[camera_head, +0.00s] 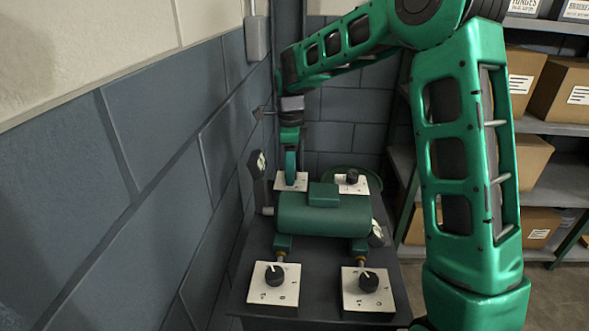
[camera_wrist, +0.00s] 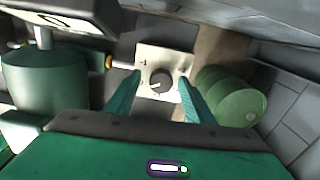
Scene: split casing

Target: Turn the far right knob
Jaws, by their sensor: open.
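The far right knob (camera_head: 352,176) is black on a white marked plate behind the green tank (camera_head: 324,214) in the head view. My gripper (camera_head: 291,172) is to its left, above the far left plate (camera_head: 284,185). In the wrist view a dark round knob (camera_wrist: 161,80) on a white plate (camera_wrist: 150,58) shows between the two green fingers of my gripper (camera_wrist: 158,98). The fingers are open, with gaps on both sides of this knob. By its place, this appears to be the far left knob. The far right knob is not visible in the wrist view.
Two near knobs, left (camera_head: 274,274) and right (camera_head: 368,281), sit in front of the tank. A green drum (camera_wrist: 234,97) lies right of the fingers in the wrist view. Shelves with boxes (camera_head: 519,163) stand right.

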